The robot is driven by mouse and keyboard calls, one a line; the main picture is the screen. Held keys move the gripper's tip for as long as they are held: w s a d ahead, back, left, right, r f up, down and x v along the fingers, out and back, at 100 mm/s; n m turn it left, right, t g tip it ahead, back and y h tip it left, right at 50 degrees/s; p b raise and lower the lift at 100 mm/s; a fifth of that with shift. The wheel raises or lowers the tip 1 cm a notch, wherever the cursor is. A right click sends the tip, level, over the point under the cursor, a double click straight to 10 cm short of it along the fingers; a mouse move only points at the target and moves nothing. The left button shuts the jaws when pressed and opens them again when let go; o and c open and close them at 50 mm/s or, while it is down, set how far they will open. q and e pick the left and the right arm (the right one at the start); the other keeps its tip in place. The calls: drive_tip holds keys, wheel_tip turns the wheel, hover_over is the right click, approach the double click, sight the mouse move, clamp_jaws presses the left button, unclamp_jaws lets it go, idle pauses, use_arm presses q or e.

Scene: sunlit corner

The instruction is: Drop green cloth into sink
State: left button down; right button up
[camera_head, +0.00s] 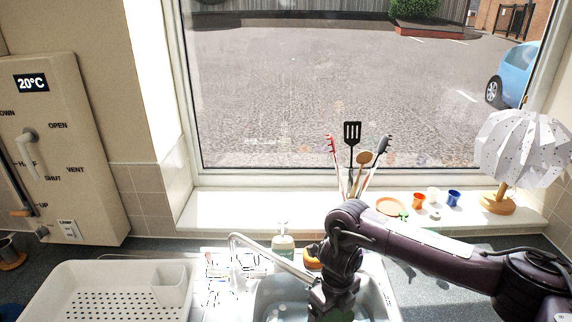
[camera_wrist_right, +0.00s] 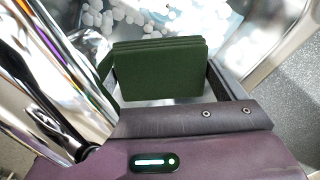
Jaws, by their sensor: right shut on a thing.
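The folded dark green cloth (camera_wrist_right: 160,72) is between the two fingers of my right gripper (camera_wrist_right: 163,82), which is shut on it. In the right wrist view, foam and shiny metal of the sink (camera_wrist_right: 232,62) show behind the cloth. In the head view my right arm reaches down over the sink (camera_head: 376,300), and the wrist hides most of the cloth and part of the basin. My left gripper is not in view.
The chrome tap (camera_head: 268,250) arches over the sink close to my right wrist; it is large at left in the wrist view (camera_wrist_right: 50,75). A soap bottle (camera_head: 283,245) and orange sponge (camera_head: 312,257) stand behind the sink. A white drying rack (camera_head: 75,300) is at left.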

sight(331, 315)
drive_tip(key=o, duration=0.7)
drive_tip(key=shift+r, duration=0.1)
drive_tip(key=shift+r, duration=3.85)
drive_tip(key=shift+s+f, duration=0.1)
